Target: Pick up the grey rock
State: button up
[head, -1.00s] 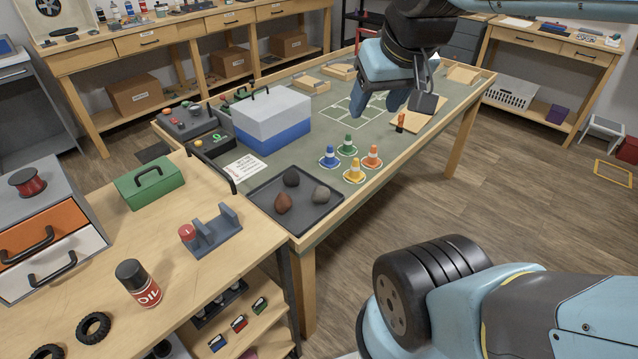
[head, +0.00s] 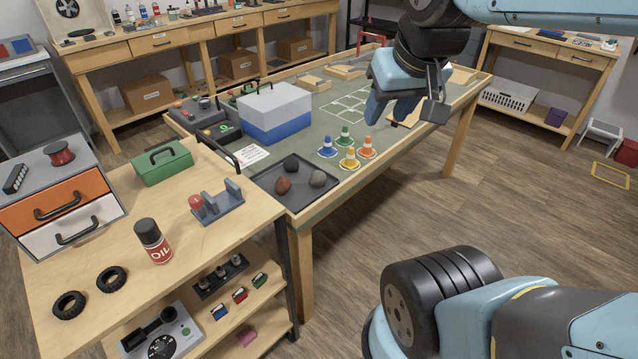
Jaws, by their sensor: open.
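The grey rock (head: 318,178) lies at the right side of a dark tray (head: 300,203) on the near end of the green-topped table. A dark rock (head: 291,162) and a reddish-brown rock (head: 283,185) lie in the same tray. My gripper (head: 376,108) hangs over the table, up and to the right of the tray, beyond the small cones in the picture. It is open and holds nothing that I can see. It is well apart from the grey rock.
Several small cones (head: 349,158) stand right of the tray. A white and blue box (head: 275,112) stands behind it. A wooden bench (head: 140,215) with an oil can (head: 153,241), a green toolbox (head: 162,162) and tyres is at left.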

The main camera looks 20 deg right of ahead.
aim_at(318, 178)
jog(key=k, duration=0.65)
jog(key=u, duration=0.65)
jog(key=i, duration=0.1)
jog(key=z, duration=2.7)
jog(key=i, duration=1.55)
jog(key=u, duration=2)
